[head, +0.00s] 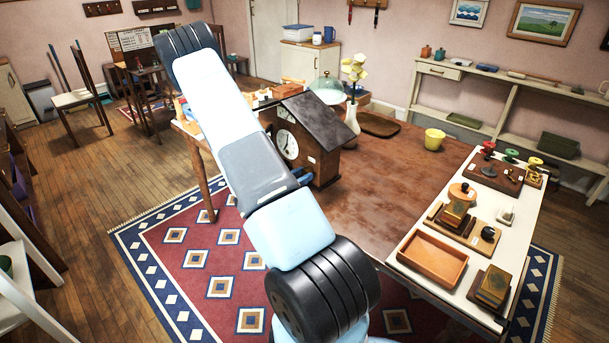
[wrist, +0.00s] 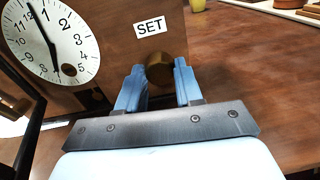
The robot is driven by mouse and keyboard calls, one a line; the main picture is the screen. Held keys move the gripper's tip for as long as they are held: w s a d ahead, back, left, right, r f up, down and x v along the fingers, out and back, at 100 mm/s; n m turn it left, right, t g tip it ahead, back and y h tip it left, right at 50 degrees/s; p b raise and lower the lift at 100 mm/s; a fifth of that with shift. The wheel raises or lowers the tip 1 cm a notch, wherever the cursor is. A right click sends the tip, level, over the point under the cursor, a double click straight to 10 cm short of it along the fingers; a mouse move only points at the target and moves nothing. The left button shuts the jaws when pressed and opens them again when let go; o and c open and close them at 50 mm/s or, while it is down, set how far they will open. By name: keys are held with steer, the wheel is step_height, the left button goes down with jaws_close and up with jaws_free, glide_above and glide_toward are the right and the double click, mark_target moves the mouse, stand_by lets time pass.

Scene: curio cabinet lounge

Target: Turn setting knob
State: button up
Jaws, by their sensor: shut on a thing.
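The setting knob (wrist: 159,69) is a round brass-brown knob on the side of a wooden house-shaped clock, just below a white "SET" label (wrist: 150,28). The clock (head: 312,135) stands on the wooden table with a dark pitched roof and a white dial (head: 287,145). The dial also shows at the left of the wrist view (wrist: 52,40). My gripper (wrist: 160,85) has its two light-blue fingers on either side of the knob and is shut on it. In the head view, my arm hides most of the gripper and the knob.
The wooden table (head: 385,185) is bare to the right of the clock. A white vase (head: 352,118) with a pale flower and a glass dome (head: 327,88) stand behind the clock. A yellow cup (head: 434,139) and a white board (head: 480,215) with wooden trays and stamps lie farther right.

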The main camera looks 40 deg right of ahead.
steer(key=m, duration=0.5)
steer(key=shift+s, duration=0.1)
steer(key=shift+m, duration=2.4)
steer(key=shift+s, duration=0.1)
steer(key=o, duration=1)
steer(key=shift+o, duration=0.2)
steer(key=shift+a, duration=0.1)
steer(key=shift+a, duration=0.15)
steer(key=a, duration=1.3)
steer(key=shift+s+a+r, duration=0.2)
steer(key=shift+s+r, duration=0.05)
steer(key=shift+r, duration=0.05)
